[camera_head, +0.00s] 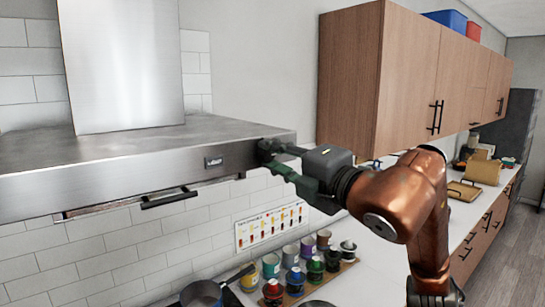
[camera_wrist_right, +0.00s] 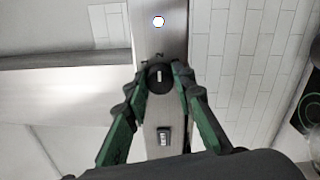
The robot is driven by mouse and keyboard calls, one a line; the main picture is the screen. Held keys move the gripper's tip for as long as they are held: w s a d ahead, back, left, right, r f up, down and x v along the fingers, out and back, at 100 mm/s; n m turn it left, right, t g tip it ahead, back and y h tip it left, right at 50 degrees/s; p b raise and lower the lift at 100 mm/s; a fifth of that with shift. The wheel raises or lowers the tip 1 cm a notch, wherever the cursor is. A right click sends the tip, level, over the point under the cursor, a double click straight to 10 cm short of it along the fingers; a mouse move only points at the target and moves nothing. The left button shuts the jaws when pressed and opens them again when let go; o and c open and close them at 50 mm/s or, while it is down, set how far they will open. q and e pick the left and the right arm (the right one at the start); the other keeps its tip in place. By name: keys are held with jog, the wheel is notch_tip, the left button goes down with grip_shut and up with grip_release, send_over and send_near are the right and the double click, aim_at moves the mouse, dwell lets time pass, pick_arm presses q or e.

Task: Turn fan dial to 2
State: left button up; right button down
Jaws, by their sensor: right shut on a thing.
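The fan dial (camera_wrist_right: 159,78) is a round black knob with a light mark on the front edge of the steel range hood (camera_head: 110,165). In the right wrist view, the light mark runs roughly up and down the picture, and small markings sit just above the dial. My right gripper (camera_wrist_right: 160,84) is shut on the dial, one green finger on each side. In the head view, the right gripper (camera_head: 268,152) is at the right end of the hood front and hides most of the dial. My left gripper is in neither view.
A handle (camera_head: 168,198) hangs below the hood. Wooden wall cabinets (camera_head: 400,70) stand close behind my right arm. Several paint jars (camera_head: 314,268) and a pan (camera_head: 203,294) are below.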

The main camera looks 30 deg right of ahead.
jog(key=c, duration=1.6)
grip_release()
jog(key=s, duration=0.8)
jog(key=s+d, duration=0.1)
jog(key=s, duration=0.3)
jog(key=shift+f, duration=0.25)
jog(key=shift+w+a, duration=0.1)
